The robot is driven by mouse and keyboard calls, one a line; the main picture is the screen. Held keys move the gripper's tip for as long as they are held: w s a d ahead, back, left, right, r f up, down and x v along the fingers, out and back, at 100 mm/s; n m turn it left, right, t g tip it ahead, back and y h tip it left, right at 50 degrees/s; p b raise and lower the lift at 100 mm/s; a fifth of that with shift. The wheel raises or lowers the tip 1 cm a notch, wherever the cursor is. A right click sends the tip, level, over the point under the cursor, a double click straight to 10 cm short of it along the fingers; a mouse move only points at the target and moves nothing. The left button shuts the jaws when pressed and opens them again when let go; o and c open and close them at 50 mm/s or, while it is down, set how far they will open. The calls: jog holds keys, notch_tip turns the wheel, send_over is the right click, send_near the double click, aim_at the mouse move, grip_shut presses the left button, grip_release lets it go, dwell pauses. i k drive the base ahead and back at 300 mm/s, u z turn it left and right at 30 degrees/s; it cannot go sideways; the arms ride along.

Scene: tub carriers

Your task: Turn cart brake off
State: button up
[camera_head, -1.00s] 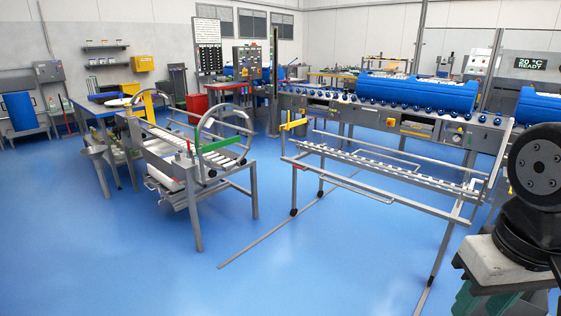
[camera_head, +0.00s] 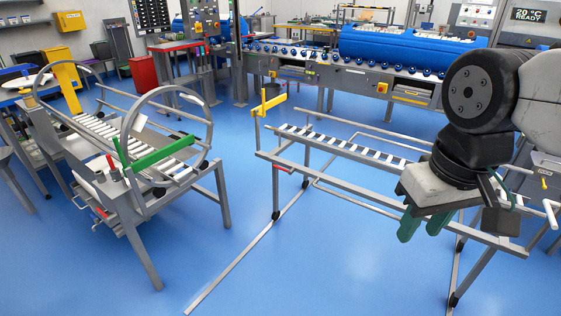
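The cart (camera_head: 330,182) is a grey frame with a roller bed, standing on dark casters (camera_head: 275,215) in the middle right. A yellow lever (camera_head: 268,104) stands at its left end, with a small red lever (camera_head: 281,168) lower on the frame. I cannot tell which of these is the brake. My gripper (camera_head: 423,224) hangs over the right part of the cart, with two green fingers pointing down and apart. Nothing shows between them. My arm hides part of the cart's right end.
A second grey frame with rollers, hoops and a green bar (camera_head: 160,159) stands at left. A floor rail (camera_head: 235,262) runs under the cart. A conveyor with a blue tub (camera_head: 400,48) is behind. Blue floor between the frames is clear.

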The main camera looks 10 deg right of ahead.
aim_at(290, 171)
jog(key=z, duration=0.25)
jog(key=k, duration=0.3)
jog(key=u, duration=1)
jog(key=i, duration=1.45)
jog(key=z, duration=0.5)
